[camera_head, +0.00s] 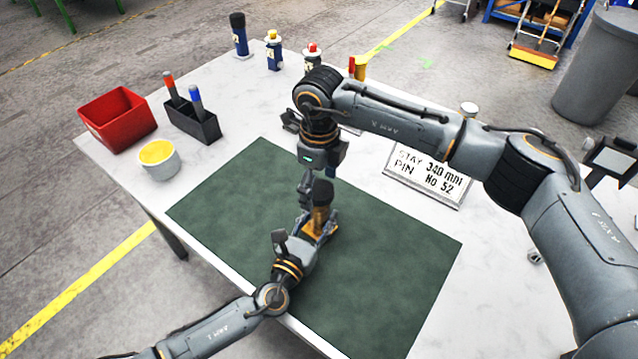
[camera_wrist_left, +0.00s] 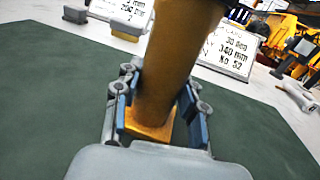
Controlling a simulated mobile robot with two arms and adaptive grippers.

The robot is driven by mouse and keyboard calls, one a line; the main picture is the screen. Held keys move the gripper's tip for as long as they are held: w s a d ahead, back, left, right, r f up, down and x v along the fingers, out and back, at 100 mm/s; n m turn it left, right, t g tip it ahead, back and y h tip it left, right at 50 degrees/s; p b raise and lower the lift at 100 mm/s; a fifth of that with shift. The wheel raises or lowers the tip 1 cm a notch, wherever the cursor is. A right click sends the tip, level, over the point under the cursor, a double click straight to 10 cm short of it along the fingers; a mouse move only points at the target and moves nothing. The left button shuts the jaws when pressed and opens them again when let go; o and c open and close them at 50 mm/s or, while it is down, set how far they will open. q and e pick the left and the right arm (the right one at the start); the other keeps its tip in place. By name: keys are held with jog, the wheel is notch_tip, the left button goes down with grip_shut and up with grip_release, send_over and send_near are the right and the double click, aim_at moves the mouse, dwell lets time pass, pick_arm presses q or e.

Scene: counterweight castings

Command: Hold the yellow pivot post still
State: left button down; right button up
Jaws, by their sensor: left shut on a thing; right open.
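The yellow pivot post (camera_head: 319,216) stands on the green mat (camera_head: 225,215), with a yellow foot and a dark top. My left gripper (camera_head: 317,222) is shut on it from the near left side. In the left wrist view the post (camera_wrist_left: 172,70) rises between the blue-padded fingers (camera_wrist_left: 160,112), and its upper end is out of frame. My right gripper (camera_head: 318,180) points down, open, at the dark top of the post. Whether its fingers touch the top cannot be told.
A red bin (camera_head: 117,118), a black holder (camera_head: 192,122) with two handled tools and a cup with yellow contents (camera_head: 158,160) stand at left. Several bottles stand at the back. The mat's right part is clear.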

notch_tip(320, 180, up, 12)
dwell(0.6)
pick_arm(q)
jog(key=c, duration=0.7)
grip_release()
jog(key=shift+s, duration=0.1)
jog(key=v, duration=1.1)
jog(key=shift+s+a, duration=0.2)
jog(key=shift+s, duration=0.15)
jog(key=shift+s+f, duration=0.1)
pick_arm(e)
jog(key=shift+f, duration=0.1)
